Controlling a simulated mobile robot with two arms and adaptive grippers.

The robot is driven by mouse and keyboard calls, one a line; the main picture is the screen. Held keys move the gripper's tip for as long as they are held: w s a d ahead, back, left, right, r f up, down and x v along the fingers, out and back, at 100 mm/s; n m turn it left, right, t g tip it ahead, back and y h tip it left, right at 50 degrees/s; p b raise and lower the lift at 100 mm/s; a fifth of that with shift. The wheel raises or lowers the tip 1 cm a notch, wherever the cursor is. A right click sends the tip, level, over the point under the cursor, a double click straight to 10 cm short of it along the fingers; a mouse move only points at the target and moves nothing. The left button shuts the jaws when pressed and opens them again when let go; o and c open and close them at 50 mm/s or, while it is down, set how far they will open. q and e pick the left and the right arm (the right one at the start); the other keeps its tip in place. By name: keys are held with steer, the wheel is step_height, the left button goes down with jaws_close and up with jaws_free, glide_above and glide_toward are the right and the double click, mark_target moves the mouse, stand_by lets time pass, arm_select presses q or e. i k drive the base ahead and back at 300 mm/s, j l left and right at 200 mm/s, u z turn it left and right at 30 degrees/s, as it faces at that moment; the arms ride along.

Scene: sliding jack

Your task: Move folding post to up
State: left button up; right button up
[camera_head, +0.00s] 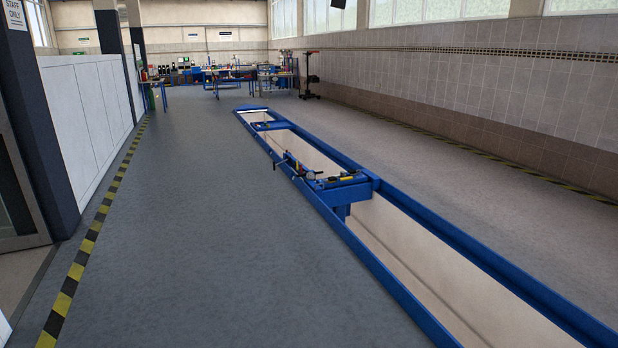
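A blue sliding jack (343,195) spans the long inspection pit (420,250), some way ahead and right of the picture's middle. Several small parts lie or stand on its top, with dark and yellow pieces at the right. A dark handle-like part sticks out over the pit's left edge. The folding post is too small to tell apart from these parts, so its position cannot be told. Neither of my grippers shows in the head view.
Blue rails (500,265) edge the pit, whose open part runs toward the front right. The grey floor (220,220) left of it is clear up to a yellow-black stripe (87,245). Blue workbenches (230,78) and a dark stand (309,75) are at the back.

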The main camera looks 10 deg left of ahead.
mark_target(309, 174)
steer(key=i+j+u, duration=0.25)
steer(key=i, duration=0.85)
steer(key=i+u, duration=0.25)
steer(key=i, duration=5.6)
steer(key=i+j+z, duration=0.1)
steer(key=i, duration=0.55)
steer(key=i+j, duration=0.15)
steer(key=i, duration=0.55)
steer(key=i+z, duration=0.4)
steer(key=i+j+z, duration=0.2)
steer(key=z, duration=0.2)
steer(key=i+j+z, duration=0.3)
steer(key=z, duration=0.15)
steer(key=i+j+z, duration=0.25)
steer(key=z, duration=0.15)
steer(key=i+j+z, duration=0.15)
steer(key=j+z, duration=0.25)
steer(key=i+j+z, duration=0.1)
steer(key=j+z, duration=0.25)
steer(key=j, duration=0.2)
steer(key=j+z, duration=0.35)
steer(key=j, duration=0.25)
steer(key=j+z, duration=0.35)
steer(key=j, duration=0.25)
